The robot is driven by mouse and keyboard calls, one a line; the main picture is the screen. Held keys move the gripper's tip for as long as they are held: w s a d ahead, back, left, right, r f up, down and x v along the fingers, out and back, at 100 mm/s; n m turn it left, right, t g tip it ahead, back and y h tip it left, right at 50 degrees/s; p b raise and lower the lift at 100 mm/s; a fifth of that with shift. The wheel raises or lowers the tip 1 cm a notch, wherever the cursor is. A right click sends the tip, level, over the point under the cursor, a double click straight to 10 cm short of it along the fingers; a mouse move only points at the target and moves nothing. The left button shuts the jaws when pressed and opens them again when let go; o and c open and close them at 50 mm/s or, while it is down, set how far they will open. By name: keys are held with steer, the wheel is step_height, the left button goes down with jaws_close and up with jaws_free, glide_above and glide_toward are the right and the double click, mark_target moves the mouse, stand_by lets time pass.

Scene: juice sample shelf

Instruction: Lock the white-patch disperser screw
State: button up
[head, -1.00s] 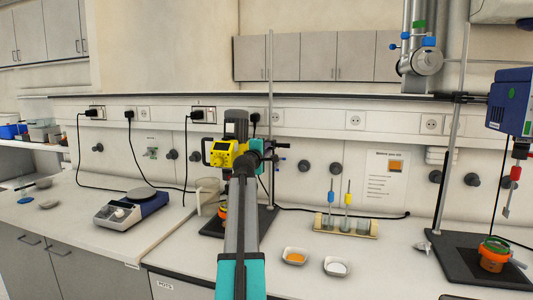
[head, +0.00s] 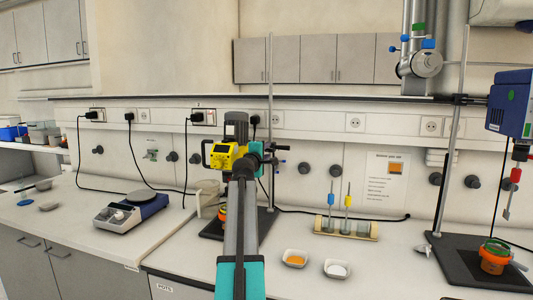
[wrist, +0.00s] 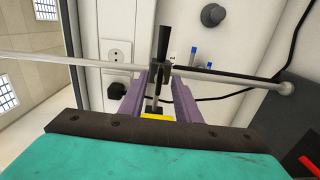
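The yellow disperser (head: 224,156) with its grey motor is mounted on a vertical rod (head: 270,80) behind my arm. In the wrist view a black screw handle (wrist: 162,48) stands beside the rod (wrist: 90,62), which crosses sideways. My gripper (wrist: 164,82) has its two purple fingers apart, one on each side of the black screw's lower part. I see gaps beside it, and no clear contact. In the head view my arm hides the fingertips. A second disperser (head: 510,104), blue, hangs at the right. I cannot make out a white patch on either.
An orange container (head: 493,258) stands under the blue disperser. Two small dishes (head: 295,258) and a tube rack (head: 346,230) are on the bench right of my arm. A balance (head: 130,212) stands left. A black cable runs along the wall behind.

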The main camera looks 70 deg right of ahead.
steer(key=a+b, duration=0.1)
steer(key=a, duration=1.2)
steer(key=shift+s, duration=0.4)
steer(key=shift+a, duration=0.1)
